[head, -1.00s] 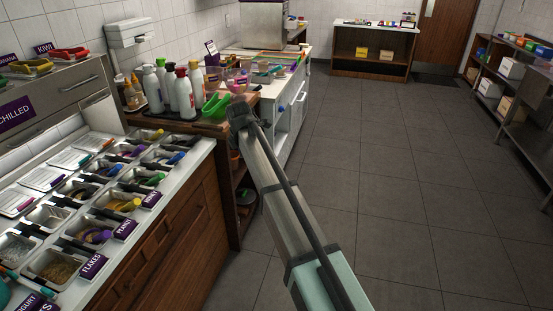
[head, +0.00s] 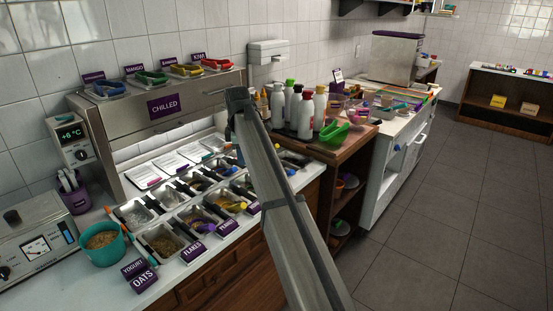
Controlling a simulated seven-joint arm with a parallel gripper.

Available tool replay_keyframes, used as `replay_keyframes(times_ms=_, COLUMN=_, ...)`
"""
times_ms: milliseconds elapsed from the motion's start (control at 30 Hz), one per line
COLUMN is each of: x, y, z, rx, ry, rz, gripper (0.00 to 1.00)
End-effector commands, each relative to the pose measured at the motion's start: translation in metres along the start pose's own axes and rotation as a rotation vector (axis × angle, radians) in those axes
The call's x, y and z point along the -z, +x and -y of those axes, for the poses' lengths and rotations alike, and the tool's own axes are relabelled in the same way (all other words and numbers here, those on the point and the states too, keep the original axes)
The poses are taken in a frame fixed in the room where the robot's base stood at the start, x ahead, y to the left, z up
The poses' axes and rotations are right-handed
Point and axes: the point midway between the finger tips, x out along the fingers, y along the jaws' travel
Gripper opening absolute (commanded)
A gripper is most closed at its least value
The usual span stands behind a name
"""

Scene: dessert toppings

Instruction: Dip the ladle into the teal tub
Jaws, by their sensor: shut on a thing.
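The teal tub (head: 103,243) stands upright at the left end of the white counter, with a tan, grainy filling. My gripper (head: 230,134) is at the far end of my arm, above the counter's topping pans, to the right of the tub and well apart from it. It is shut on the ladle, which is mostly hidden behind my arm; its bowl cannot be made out.
Several metal topping pans (head: 163,241) with labels fill the counter right of the tub. A machine with a dial (head: 38,246) and a purple cup (head: 74,197) stand left of it. Bottles (head: 305,115) and a green scoop (head: 334,134) stand farther right.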

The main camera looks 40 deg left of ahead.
Motion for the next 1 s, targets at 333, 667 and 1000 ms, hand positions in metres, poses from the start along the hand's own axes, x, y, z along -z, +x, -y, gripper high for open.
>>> replay_keyframes(times_ms=333, x=0.134, y=-0.035, z=0.033, rx=0.059, ry=0.066, rz=-0.062, gripper=0.0)
replay_keyframes(times_ms=667, x=0.25, y=-0.066, z=0.087, rx=0.11, ry=0.143, rz=-0.12, gripper=0.0)
replay_keyframes(times_ms=1000, x=0.354, y=-0.099, z=0.156, rx=0.152, ry=0.218, rz=-0.176, gripper=0.0)
